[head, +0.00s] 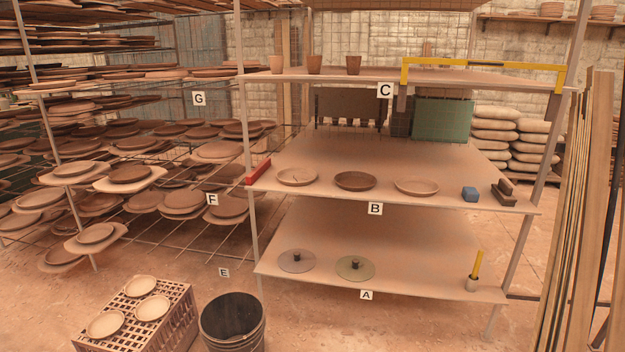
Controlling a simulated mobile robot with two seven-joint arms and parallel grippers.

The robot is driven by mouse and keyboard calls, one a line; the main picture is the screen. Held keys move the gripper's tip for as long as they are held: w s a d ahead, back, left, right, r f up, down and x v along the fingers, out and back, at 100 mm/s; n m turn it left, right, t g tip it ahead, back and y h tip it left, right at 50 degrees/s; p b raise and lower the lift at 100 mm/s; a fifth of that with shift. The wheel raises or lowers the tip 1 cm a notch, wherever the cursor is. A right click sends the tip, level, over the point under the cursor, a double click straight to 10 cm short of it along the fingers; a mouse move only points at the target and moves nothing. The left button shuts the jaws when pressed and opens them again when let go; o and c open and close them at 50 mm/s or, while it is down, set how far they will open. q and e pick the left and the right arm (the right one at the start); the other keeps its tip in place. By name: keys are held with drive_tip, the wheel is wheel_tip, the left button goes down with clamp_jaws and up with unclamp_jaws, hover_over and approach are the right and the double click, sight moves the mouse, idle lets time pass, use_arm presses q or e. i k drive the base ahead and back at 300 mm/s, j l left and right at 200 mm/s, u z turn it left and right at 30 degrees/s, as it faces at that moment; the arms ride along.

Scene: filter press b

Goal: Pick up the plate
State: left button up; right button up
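Several plates are in the head view, and I cannot tell which one the task means. On the shelf marked B lie a light plate (297,177) at the left, a dark brown plate (355,181) in the middle and a tan plate (416,186) at the right. Three pale plates, one of them at the back (140,285), lie on an upturned crate (186,315) on the floor. Many more clay plates (130,173) lie on boards on the left rack. Neither of my grippers is in view.
A dark bucket (233,320) stands beside the crate. Shelf B also holds a red block (258,171), a blue block (470,194) and dark blocks (504,191). Two lidded discs and a cup with a yellow stick (474,275) are on shelf A. Floor at front centre is clear.

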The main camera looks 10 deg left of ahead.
sight(294, 177)
drive_tip(key=i+j+u, duration=0.25)
drive_tip(key=i+u, duration=0.2)
drive_tip(key=i, duration=0.45)
drive_tip(key=i+l+u, duration=0.1)
drive_tip(key=i+u, duration=0.3)
drive_tip(key=i, duration=0.55)
